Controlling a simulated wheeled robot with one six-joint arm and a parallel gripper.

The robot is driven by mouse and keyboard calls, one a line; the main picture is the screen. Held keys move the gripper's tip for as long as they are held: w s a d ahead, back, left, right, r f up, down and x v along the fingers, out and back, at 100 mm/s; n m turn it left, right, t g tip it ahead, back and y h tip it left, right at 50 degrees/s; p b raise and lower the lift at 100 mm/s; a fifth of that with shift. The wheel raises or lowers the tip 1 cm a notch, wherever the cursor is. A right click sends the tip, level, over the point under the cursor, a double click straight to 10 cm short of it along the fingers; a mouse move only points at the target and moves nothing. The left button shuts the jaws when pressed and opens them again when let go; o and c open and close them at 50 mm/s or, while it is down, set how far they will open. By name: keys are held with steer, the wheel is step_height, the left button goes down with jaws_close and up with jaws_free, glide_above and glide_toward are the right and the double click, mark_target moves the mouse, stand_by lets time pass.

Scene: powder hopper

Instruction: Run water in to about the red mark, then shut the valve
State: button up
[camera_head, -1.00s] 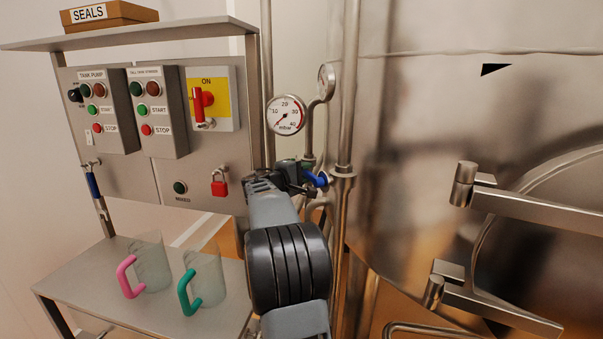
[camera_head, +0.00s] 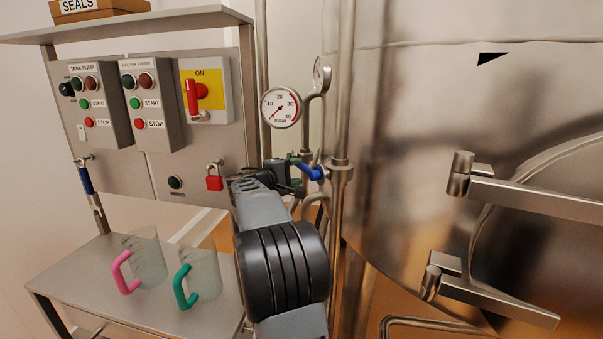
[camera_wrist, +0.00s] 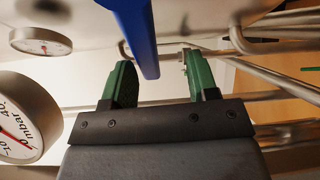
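The valve's blue handle (camera_head: 309,172) is on the vertical pipework beside the tank, just beyond my gripper (camera_head: 295,180). In the wrist view, the blue handle (camera_wrist: 137,35) hangs down from the top, in front of the gap between my fingers. My gripper (camera_wrist: 160,82) has green fingertips spread apart, with nothing clamped between them. Whether a finger touches the handle cannot be told. The red mark cannot be made out, nor any water level.
A round mbar gauge (camera_head: 281,107) reads near the low end; it sits close left in the wrist view (camera_wrist: 22,120). Control boxes, a red switch (camera_head: 196,95) and a red padlock (camera_head: 214,178) are at left. Pink-handled (camera_head: 147,258) and green-handled (camera_head: 206,272) jugs stand on the shelf (camera_head: 75,283).

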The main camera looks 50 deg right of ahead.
steer(key=a+b, duration=0.2)
steer(key=a, duration=0.9)
steer(key=shift+w+r, duration=0.2)
steer(key=shift+r, duration=0.05)
